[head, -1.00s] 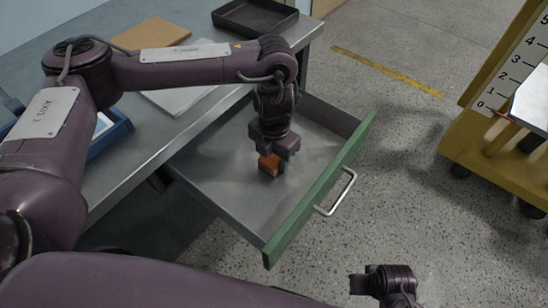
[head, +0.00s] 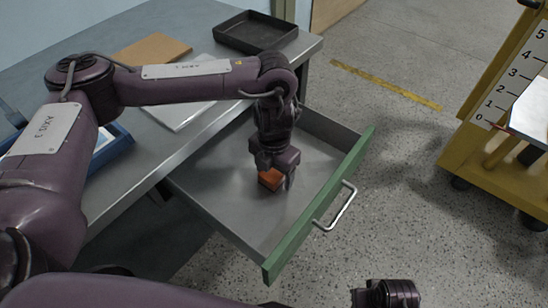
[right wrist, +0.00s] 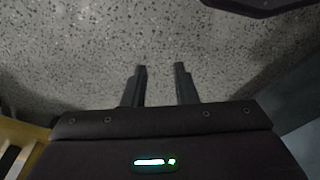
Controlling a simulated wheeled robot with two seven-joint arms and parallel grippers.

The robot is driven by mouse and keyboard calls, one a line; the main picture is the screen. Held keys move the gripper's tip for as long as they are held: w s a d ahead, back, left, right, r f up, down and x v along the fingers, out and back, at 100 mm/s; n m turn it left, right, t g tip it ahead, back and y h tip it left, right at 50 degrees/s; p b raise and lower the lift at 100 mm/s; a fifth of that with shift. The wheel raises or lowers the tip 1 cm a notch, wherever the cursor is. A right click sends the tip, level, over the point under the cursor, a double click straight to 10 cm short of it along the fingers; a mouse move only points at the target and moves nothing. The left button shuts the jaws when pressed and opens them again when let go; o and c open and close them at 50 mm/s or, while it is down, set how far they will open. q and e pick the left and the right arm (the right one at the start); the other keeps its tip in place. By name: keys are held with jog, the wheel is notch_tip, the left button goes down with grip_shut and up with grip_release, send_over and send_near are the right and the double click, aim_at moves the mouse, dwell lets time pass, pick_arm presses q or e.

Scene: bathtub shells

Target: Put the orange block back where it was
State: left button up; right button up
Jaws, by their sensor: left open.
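The orange block (head: 270,180) rests on the floor of the open drawer (head: 228,195), near its middle. My left gripper (head: 275,172) points down right over the block, with its jaws open. One finger shows to the right of the block; the gripper hides part of the block's top. I cannot tell whether the fingers touch it. My right gripper (right wrist: 160,78) is open and empty above the speckled floor, its two fingers apart. In the head view only part of it shows at the bottom edge.
The drawer has a green front (head: 318,205) with a metal handle (head: 337,207). A black tray (head: 256,32), a brown board (head: 153,50) and a blue bin (head: 108,147) are on the grey table. A yellow cart (head: 480,150) stands at right. Floor between is clear.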

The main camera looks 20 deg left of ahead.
aim_at(274, 171)
pick_arm(q)
notch_tip(274, 171, up, 12)
jog(key=p, duration=0.3)
jog(key=shift+p, duration=0.3)
pick_arm(e)
notch_tip(274, 171, down, 12)
jog(key=s+d, duration=0.2)
jog(key=shift+d+r+m+t, duration=0.15)
jog(key=shift+d+m+t, duration=0.1)
jog(key=shift+m+t, duration=0.05)
jog(key=shift+s, duration=0.1)
